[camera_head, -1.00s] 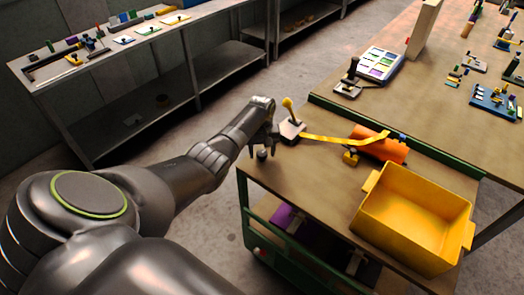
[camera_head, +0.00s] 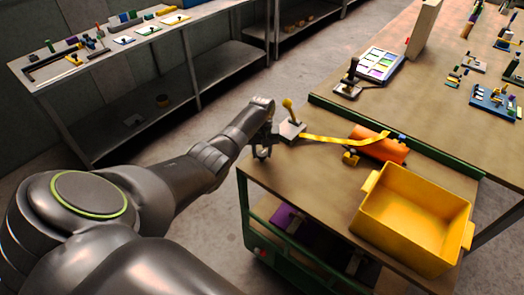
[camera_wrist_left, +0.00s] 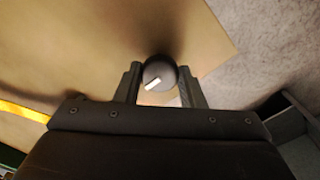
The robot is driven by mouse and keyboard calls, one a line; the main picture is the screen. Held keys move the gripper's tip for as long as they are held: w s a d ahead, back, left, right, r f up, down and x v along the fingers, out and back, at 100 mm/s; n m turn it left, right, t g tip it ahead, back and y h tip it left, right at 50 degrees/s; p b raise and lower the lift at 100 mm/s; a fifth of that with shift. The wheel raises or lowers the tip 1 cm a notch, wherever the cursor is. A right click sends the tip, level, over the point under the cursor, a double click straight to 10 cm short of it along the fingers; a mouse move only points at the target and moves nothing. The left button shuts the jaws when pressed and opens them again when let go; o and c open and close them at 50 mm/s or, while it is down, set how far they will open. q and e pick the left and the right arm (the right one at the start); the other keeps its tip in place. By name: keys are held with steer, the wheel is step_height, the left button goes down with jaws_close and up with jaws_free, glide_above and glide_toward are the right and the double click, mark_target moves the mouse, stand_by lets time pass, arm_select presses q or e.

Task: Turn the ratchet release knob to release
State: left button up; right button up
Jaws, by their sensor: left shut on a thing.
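The ratchet release knob (camera_wrist_left: 159,74) is a round dark knob with a white pointer mark, seen in the left wrist view near a corner of the tan cart top. The pointer slants toward the lower left there. My left gripper (camera_head: 262,152) is at the near left corner of the cart in the head view. In the wrist view its fingers (camera_wrist_left: 161,84) stand on either side of the knob, shut on it. The head view mostly hides the knob behind the fingers. Beside it is a grey ratchet block (camera_head: 291,130) with a yellow-knobbed lever (camera_head: 289,107). My right gripper is not in view.
A yellow strap (camera_head: 335,141) runs from the block to an orange roll (camera_head: 377,146). A small yellow part (camera_head: 350,158) lies beside the roll. A yellow bin (camera_head: 408,222) stands at the cart's front right. A workbench (camera_head: 400,105) adjoins behind; shelving stands at the left.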

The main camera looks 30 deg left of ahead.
arm_select(q)
steer(key=m+p, duration=0.1)
steer(key=m, duration=0.7)
steer(key=shift+m+p, duration=0.3)
steer(key=m, duration=0.4)
steer(key=shift+m, duration=2.3)
steer(key=o, duration=1)
steer(key=shift+c, duration=0.2)
